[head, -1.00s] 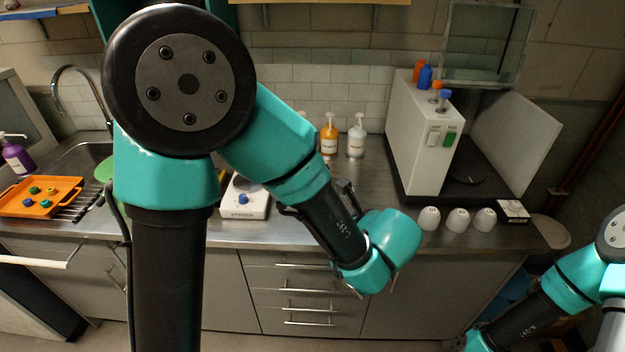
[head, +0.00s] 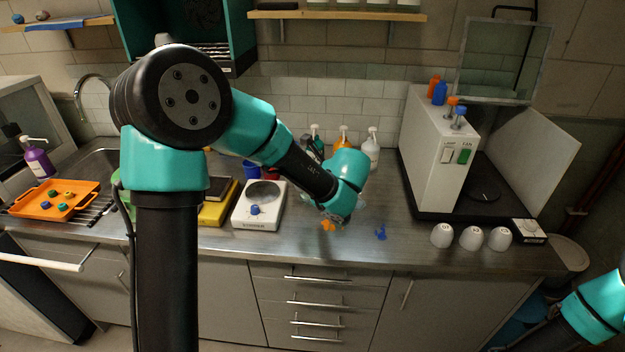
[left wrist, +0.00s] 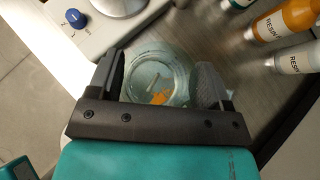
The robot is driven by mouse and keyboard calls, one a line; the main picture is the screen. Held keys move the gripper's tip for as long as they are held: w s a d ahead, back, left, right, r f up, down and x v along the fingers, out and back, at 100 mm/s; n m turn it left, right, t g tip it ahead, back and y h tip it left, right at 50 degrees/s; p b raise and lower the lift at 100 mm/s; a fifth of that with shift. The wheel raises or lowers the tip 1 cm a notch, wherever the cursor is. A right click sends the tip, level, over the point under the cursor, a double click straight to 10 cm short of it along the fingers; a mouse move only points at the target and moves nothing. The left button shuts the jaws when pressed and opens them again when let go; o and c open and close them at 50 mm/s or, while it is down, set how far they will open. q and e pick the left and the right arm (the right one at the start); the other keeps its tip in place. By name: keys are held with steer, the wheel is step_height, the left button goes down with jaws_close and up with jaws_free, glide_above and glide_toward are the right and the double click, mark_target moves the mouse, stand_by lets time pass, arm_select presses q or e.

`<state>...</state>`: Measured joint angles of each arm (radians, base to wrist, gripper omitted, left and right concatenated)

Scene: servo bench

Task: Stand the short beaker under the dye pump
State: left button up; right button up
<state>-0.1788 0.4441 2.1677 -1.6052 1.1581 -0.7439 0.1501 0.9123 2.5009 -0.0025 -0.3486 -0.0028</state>
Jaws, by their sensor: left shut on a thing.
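The short beaker (left wrist: 158,76) is clear glass and sits between the fingers of my left gripper (left wrist: 165,82) in the left wrist view. The gripper is shut on it. Something orange shows in or through the glass. In the head view my wrist mostly hides this gripper (head: 335,218), over the middle of the counter. Pump bottles stand at the back: a green one (head: 316,142), an orange one (head: 343,136) and a white one (head: 373,148). A purple pump bottle (head: 38,160) stands at far left. I cannot read which is the dye pump. My right gripper is out of view.
A white scale-like device (head: 258,213) with a blue knob stands left of the gripper. A small blue object (head: 381,232) lies on the counter (head: 400,250) to its right.

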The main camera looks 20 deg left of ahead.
arm_select(q)
steer(key=w+a+f+m+t+h, duration=0.2)
steer(key=w+f+m, duration=0.1)
steer(key=w, duration=0.3)
steer(key=shift+w+f+m+t, duration=0.2)
steer(key=shift+f+m+t, duration=0.1)
steer(key=shift+f+m, duration=0.15)
steer(key=shift+a, duration=0.1)
steer(key=w+a, duration=0.3)
steer(key=w, duration=0.4)
steer(key=w+a+f, duration=0.1)
steer(key=w+a, duration=0.2)
steer(key=w, duration=0.4)
steer(key=shift+w+a+f, duration=0.2)
steer(key=shift+a+f, duration=0.05)
steer(key=shift+a, duration=0.1)
steer(key=shift+f, duration=1.75)
steer(key=shift+f, duration=0.1)
steer(key=o, duration=1.1)
steer(key=shift+c, duration=0.2)
